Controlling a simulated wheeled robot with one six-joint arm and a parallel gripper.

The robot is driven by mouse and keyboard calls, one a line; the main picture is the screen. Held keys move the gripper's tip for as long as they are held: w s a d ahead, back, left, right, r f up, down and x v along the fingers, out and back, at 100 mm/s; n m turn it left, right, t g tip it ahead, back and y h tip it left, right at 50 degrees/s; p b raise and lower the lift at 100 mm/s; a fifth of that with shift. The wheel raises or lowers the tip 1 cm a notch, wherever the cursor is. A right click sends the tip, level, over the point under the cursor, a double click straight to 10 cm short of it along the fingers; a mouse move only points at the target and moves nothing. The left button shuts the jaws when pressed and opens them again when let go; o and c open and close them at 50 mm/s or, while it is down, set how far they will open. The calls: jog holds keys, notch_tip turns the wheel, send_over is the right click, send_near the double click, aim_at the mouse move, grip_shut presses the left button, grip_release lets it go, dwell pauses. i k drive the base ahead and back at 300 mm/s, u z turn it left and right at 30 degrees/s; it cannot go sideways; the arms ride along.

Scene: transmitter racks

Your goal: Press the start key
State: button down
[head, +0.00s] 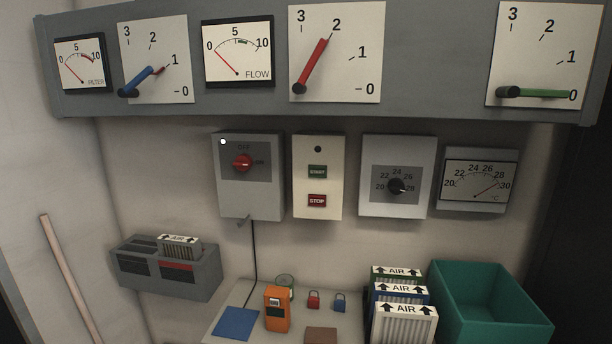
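The start key (317,172) is a small dark green button labelled START. It sits on a cream control box (318,211) on the wall, in the middle of the head view. A red STOP key (317,201) is below it, and a small dark round lamp or hole is above it. Nothing covers the start key. My gripper is not in this view.
A grey switch box (251,197) with a red knob is left of the control box; a dial box (396,205) is right. A grey panel (400,108) with gauges and levers overhangs above. Below, a shelf holds filters, an orange meter (277,309) and a green bin (490,322).

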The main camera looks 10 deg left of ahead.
aim_at(315, 171)
jog(key=u, duration=0.5)
jog(key=k, duration=1.2)
jog(key=u, duration=1.3)
jog(key=i, duration=0.85)
jog(key=u, duration=0.4)
jog(key=i, duration=0.85)
jog(key=z, duration=0.85)
jog(key=i, duration=0.6)
jog(key=z, duration=0.45)
